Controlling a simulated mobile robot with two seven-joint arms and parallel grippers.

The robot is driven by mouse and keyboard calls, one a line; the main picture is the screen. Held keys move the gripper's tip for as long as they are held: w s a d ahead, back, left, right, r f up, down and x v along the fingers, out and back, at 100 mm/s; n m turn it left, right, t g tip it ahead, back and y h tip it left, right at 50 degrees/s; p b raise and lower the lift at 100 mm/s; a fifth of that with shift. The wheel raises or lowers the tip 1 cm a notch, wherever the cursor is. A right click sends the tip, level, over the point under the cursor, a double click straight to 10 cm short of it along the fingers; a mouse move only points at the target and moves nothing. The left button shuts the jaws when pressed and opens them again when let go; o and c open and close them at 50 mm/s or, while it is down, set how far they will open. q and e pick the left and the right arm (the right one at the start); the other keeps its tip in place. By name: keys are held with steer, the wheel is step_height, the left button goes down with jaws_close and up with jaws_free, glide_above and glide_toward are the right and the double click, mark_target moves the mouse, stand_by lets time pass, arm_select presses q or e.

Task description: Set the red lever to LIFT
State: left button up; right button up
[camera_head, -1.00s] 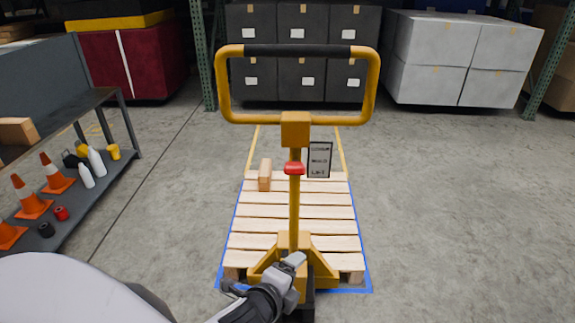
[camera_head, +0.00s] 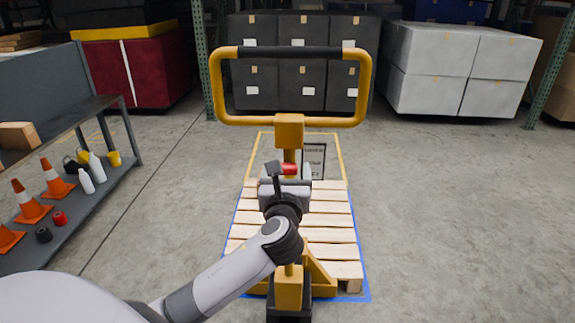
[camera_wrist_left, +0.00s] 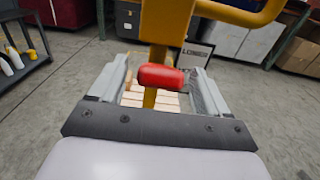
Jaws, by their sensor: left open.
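The red lever (camera_head: 289,169) sits on the yellow mast of the pallet jack (camera_head: 289,130), below the looped handle. My left gripper (camera_head: 285,178) is raised in front of the mast at lever height and hides part of the lever. In the left wrist view the red lever (camera_wrist_left: 160,76) shows between the two spread fingers of the open left gripper (camera_wrist_left: 158,66), with gaps on both sides. A label sign (camera_head: 314,160) stands beside the mast; in the wrist view its top word reads LOWER. My right gripper is not in view.
A wooden pallet (camera_head: 330,220) lies around the jack's foot inside a blue floor outline. The handle loop (camera_head: 360,85) arches above the lever. A shelf (camera_head: 125,170) with cones and bottles stands at left. Stacked boxes line the back. The floor at right is clear.

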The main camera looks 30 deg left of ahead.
mark_target(287, 164)
arm_select(q)
steer(key=shift+x, duration=1.65)
